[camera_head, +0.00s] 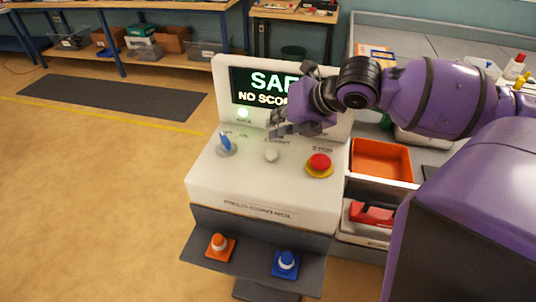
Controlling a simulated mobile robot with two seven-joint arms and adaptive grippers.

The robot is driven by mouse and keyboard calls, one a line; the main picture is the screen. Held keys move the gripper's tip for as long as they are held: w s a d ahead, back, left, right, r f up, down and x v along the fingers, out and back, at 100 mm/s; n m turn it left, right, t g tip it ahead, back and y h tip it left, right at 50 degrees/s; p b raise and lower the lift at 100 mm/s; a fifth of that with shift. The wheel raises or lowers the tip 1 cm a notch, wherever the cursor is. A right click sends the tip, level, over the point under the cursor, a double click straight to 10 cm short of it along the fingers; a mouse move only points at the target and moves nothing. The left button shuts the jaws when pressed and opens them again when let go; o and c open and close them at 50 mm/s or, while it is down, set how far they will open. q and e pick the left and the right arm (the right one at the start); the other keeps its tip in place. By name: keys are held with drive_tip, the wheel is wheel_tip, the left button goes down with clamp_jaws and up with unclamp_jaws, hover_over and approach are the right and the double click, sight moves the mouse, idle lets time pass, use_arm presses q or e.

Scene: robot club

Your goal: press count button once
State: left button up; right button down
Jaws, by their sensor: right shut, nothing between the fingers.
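A white field control console (208,180) stands in front of me. The count button (271,155) is a small pale round button in the middle of its sloped top, with a partly covered label behind it. My right gripper (272,129) is shut and empty. Its fingertips hover behind and above the count button, apart from it as far as I can tell. A blue switch lever (225,142) is to the left and a red stop button (319,162) on a yellow ring is to the right. My left gripper is not in view.
The console's screen (250,86) reads "SAF... NO SCO...", partly hidden by my right gripper. An orange bin (381,142) stands at right.

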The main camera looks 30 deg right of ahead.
sight(271, 154)
wheel_tip(271, 154, down, 2)
drive_tip(key=shift+f, duration=0.45)
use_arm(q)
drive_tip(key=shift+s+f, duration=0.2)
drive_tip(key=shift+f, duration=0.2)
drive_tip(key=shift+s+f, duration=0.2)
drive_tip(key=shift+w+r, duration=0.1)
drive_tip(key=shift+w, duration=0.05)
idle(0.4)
use_arm(e)
drive_tip(key=shift+f, duration=0.2)
drive_tip(key=shift+f, duration=0.25)
